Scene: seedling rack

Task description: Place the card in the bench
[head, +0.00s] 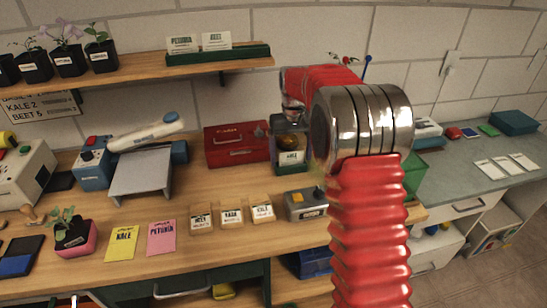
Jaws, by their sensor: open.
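Several cards are in view and I cannot tell which one is meant. A yellow KALE card (122,243) and a pink PETUNIA card (161,238) lie flat on the wooden bench (190,265). Small white labelled cards (231,217) sit in wooden holders to their right. Several white cards (498,168) lie on the grey bench (455,157) at the right. My red and silver arm rises at right of centre and bends left over the back of the wooden bench. Its fingers do not show, and nothing held can be seen.
A red box (237,145) and a dark labelled box (291,157) stand at the back. A grey sloped stand (141,175) is at left. The shelf (130,75) above carries potted seedlings and a green card rack (218,54). Bare wood shows before the holders.

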